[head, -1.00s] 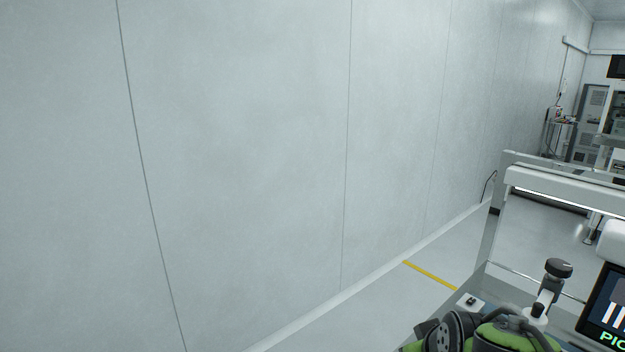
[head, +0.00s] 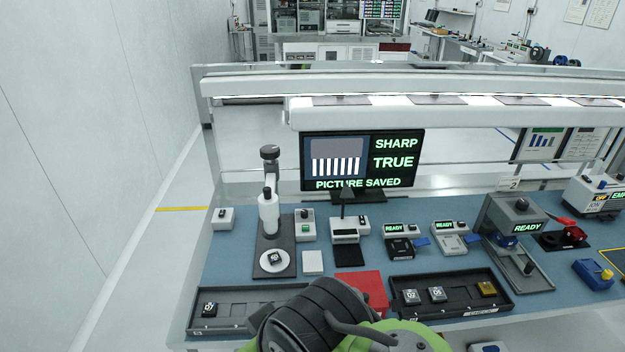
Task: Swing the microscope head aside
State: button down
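The microscope stands at the left of the bench in the head view, with a dark knob on top and a white tube as its head (head: 268,213). The head shows just behind the round white stage (head: 287,269); I cannot tell whether it hangs straight over it. A small dark chip (head: 276,258) lies on the stage. The stage sits on the dark microscope base (head: 259,243). My green and black arm fills the bottom middle, in front of the bench; my gripper's fingertips do not show.
A monitor (head: 395,162) behind reads SHARP, TRUE, PICTURE SAVED. Small devices (head: 305,228) stand close right of the microscope. A white overhead bar (head: 450,117) crosses behind. Blue mat (head: 232,258) is free left of the base.

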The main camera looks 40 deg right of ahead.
aim_at(268, 201)
jog(key=l+z, duration=0.1)
jog(key=z, duration=0.75)
jog(key=i+l+u, duration=0.1)
jog(key=u, duration=0.3)
jog(key=i+l+u, duration=0.1)
jog(key=u, duration=0.3)
jog(key=l+u, duration=0.15)
jog(key=u, duration=0.3)
jog(key=i+l, duration=0.05)
